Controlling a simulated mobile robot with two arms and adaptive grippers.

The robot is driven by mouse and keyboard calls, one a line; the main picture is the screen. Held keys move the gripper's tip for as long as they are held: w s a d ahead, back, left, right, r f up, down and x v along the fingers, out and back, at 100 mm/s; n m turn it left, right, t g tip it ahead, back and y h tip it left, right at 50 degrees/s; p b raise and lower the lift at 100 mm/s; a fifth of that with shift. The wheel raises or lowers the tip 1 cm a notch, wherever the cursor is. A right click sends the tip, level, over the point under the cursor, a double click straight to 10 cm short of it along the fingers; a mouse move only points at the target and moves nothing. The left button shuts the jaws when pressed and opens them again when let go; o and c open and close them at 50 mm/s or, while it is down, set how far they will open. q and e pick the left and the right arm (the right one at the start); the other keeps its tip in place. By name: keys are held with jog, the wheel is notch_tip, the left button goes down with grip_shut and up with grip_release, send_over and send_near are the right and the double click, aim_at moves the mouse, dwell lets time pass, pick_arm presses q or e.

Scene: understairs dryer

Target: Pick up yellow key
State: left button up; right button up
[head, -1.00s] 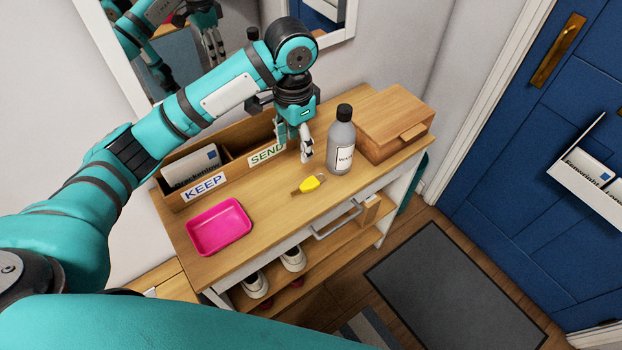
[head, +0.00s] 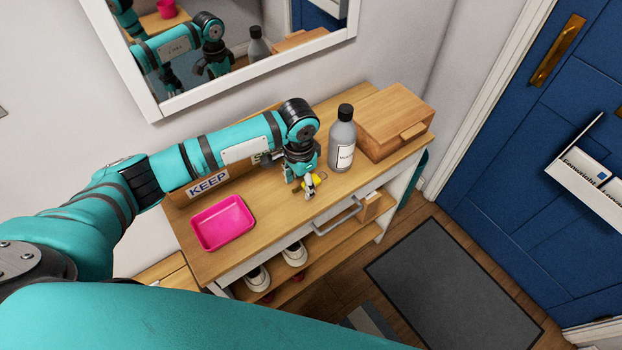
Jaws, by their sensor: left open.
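The yellow key (head: 319,179) lies on the wooden top of the console table, mostly hidden behind my left gripper; only part of its yellow head shows. My left gripper (head: 311,194) is open and points down right over the key, with its fingers close to it. I cannot tell whether the fingers touch the key or the table. My right gripper is not in view.
A grey bottle (head: 342,140) and a wooden box (head: 394,122) stand right of the gripper. A pink tray (head: 222,223) lies to the left. The letter sorter with a KEEP label (head: 208,184) is behind my arm. A mirror (head: 240,75) hangs above.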

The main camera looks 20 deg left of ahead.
pick_arm(q)
jog(key=shift+f, duration=0.25)
grip_shut()
jog(key=shift+r, duration=0.1)
